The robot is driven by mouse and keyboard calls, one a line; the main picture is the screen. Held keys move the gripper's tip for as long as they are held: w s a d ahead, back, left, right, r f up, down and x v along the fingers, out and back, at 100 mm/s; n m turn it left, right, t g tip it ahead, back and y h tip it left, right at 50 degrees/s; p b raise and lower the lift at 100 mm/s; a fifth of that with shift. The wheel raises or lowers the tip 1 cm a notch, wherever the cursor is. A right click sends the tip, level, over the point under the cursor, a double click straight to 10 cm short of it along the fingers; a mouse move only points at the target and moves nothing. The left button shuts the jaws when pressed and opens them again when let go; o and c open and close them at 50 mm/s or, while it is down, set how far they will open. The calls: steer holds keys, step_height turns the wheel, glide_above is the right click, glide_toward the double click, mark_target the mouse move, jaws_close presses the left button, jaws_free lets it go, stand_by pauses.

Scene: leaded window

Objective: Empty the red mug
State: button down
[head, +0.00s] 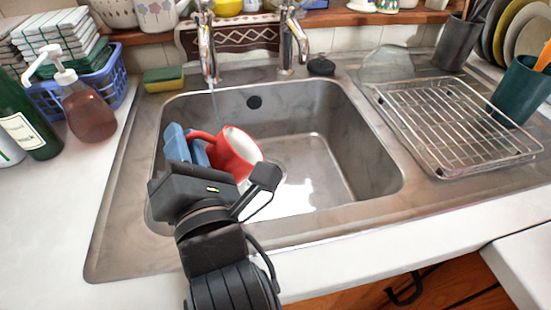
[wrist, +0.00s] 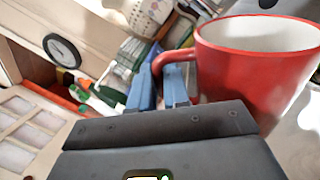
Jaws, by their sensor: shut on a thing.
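The red mug (head: 228,162) has a pale inside and is held over the left part of the steel sink (head: 345,135). In the head view it is tilted, with its mouth toward the upper right. My gripper (head: 189,140) is shut on the mug's handle with its blue fingers. The wrist view shows the mug (wrist: 250,82) right of my gripper (wrist: 160,82), with its handle between the fingers. No contents are visible inside the mug; its bottom is hidden.
The left tap (head: 207,50) hangs over the sink's back edge, a thin stream seemingly below it. A soap bottle (head: 90,112) and blue basket (head: 112,85) stand left. A wire rack (head: 455,125) lies right. The sink's right half is clear.

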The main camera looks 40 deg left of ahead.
mark_target(204, 134)
steer(key=shift+w+d+r+m+p, duration=0.2)
steer(key=shift+m+p, duration=0.3)
steer(key=shift+m, duration=0.3)
steer(key=r+m+p, duration=0.1)
steer(key=w+m+p, duration=0.1)
steer(key=p, duration=0.1)
steer(key=shift+d+r+t, duration=0.35)
steer(key=shift+r+t, duration=0.05)
steer(key=shift+w+d+r+m+p, duration=0.4)
steer(key=shift+w+m+p, duration=0.1)
steer(key=shift+m+p, duration=0.55)
steer(key=shift+w+d+r+m+t+p, duration=0.25)
steer(key=shift+w+d+m+p, duration=0.15)
steer(key=shift+w+m, duration=0.15)
steer(key=shift+w+d+r+m+t+p, duration=0.15)
steer(key=shift+w+d+r+m+p, duration=0.15)
steer(key=shift+w+m, duration=0.2)
steer(key=shift+w+d+r+m+h, duration=0.15)
steer(key=shift+w+d+m+h, duration=0.2)
steer(key=shift+m, duration=0.35)
steer(key=shift+w+d+r+m+t, duration=0.35)
steer(key=shift+w+d+m+t, duration=0.15)
steer(key=shift+w+m, duration=0.4)
